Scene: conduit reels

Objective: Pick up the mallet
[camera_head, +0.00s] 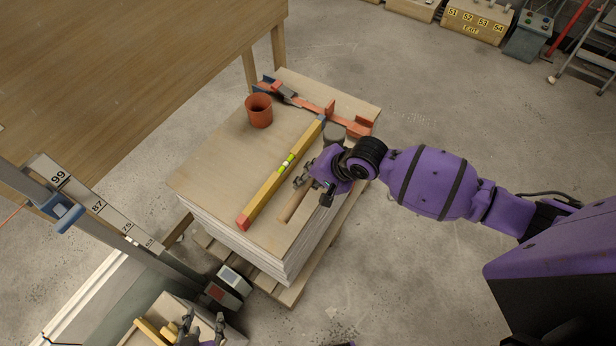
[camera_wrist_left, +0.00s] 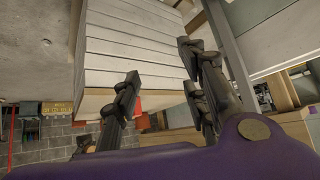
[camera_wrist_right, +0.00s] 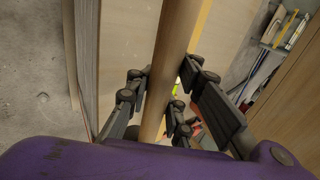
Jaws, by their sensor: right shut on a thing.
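The mallet has a pale wooden handle (camera_head: 291,206) that points toward the front of the board stack, and its dark grey head (camera_head: 334,132) shows behind my right gripper. My right gripper (camera_head: 304,178) is shut around the handle. In the right wrist view the handle (camera_wrist_right: 174,45) runs between the fingers (camera_wrist_right: 160,103). I cannot tell whether the mallet touches the stack. My left gripper (camera_head: 203,325) is low at the bottom of the head view, away from the mallet. In the left wrist view its fingers (camera_wrist_left: 163,100) are apart with nothing between them.
A yellow spirit level (camera_head: 268,190) lies beside the mallet on the board stack (camera_head: 205,180). An orange cup (camera_head: 259,111) and an orange clamp (camera_head: 315,106) are at the back. A wooden table (camera_head: 130,60) stands at upper left. The floor on the right is largely open.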

